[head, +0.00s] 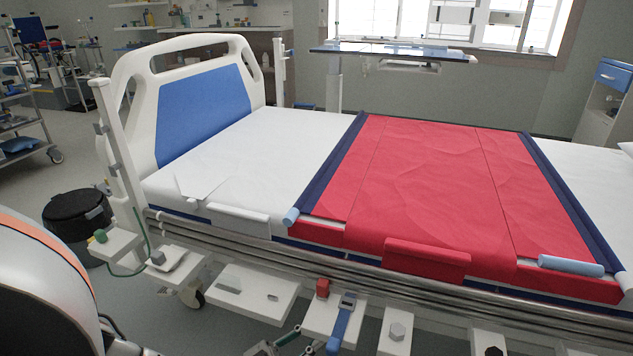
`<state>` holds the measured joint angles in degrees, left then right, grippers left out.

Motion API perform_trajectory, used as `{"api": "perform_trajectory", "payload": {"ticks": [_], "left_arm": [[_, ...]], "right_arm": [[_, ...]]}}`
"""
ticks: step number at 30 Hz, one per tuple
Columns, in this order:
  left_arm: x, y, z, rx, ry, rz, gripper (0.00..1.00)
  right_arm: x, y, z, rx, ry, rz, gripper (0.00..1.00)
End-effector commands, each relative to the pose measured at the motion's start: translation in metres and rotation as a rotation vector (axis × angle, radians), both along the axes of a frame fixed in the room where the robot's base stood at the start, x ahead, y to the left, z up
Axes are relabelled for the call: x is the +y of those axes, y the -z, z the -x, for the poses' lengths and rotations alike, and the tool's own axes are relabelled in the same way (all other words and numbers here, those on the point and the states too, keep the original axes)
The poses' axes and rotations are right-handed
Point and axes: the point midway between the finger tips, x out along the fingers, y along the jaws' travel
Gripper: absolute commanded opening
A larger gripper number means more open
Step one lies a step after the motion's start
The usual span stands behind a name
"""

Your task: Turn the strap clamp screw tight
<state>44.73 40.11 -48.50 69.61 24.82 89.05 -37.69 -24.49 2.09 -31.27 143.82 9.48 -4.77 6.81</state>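A blue strap (339,328) with a grey buckle (348,299) hangs over a white plate (318,325) below the near bed rail. A small red block (322,288) sits just left of the buckle. A grey hexagonal knob (397,331) is on the white plate to the right. I cannot tell which of these parts is the clamp screw. What seems to be my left gripper (283,343) shows at the bottom edge, left of the strap and apart from it; it is mostly cut off. My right gripper is not in view.
The bed's long metal rail (420,285) runs above the plates. A green cable (145,245) hangs at the left end. A black bin (78,225) stands on the floor, and an overbed table (395,51) stands behind.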

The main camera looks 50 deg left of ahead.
Motion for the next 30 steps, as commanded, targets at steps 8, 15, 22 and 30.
{"api": "perform_trajectory", "payload": {"ticks": [8, 15, 22, 30], "left_arm": [[-0.003, -0.002, 0.0, -0.002, -0.139, 0.005, 0.0], [-0.005, -0.001, 0.0, 0.001, -0.308, 0.006, 0.0], [-0.007, 0.001, 0.001, 0.003, -0.433, 0.004, 0.0], [-0.007, 0.001, 0.001, 0.003, -0.504, 0.0, 0.0]], "right_arm": [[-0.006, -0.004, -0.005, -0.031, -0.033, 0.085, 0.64], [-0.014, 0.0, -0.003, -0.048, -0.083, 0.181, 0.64], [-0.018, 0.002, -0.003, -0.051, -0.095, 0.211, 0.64], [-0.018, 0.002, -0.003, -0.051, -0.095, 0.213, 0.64]]}}
